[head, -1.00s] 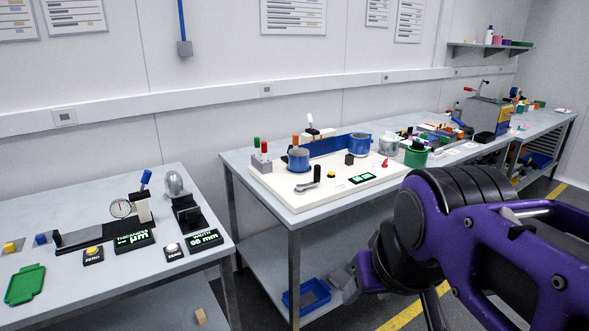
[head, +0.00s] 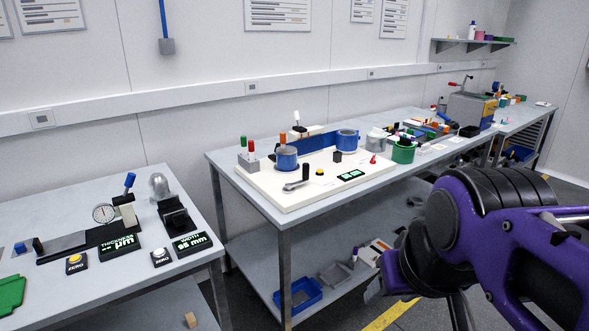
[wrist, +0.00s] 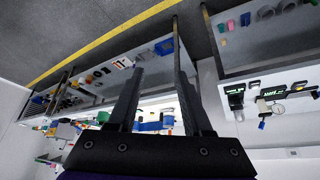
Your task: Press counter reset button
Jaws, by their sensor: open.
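A white board (head: 262,185) lies on the middle bench in the head view. On it are a small yellow button (head: 320,171) on a dark base, a black-handled crank (head: 299,181) to its left and a dark counter display with green digits (head: 350,175) to its right. No label on the button is readable. My gripper shows in the wrist view (wrist: 160,75), its two fingers apart with nothing held between them. It is away from the board, which shows small beyond the fingers. In the head view, my purple arm is at the lower right, in front of the bench.
The board also carries two blue cups (head: 287,159) (head: 347,140) and a grey block with red and green knobs (head: 249,160). A green cup (head: 403,151) stands right of it. The left bench (head: 75,215) has gauges and two other buttons marked ZERO (head: 76,262) (head: 160,256). Floor shows between the benches.

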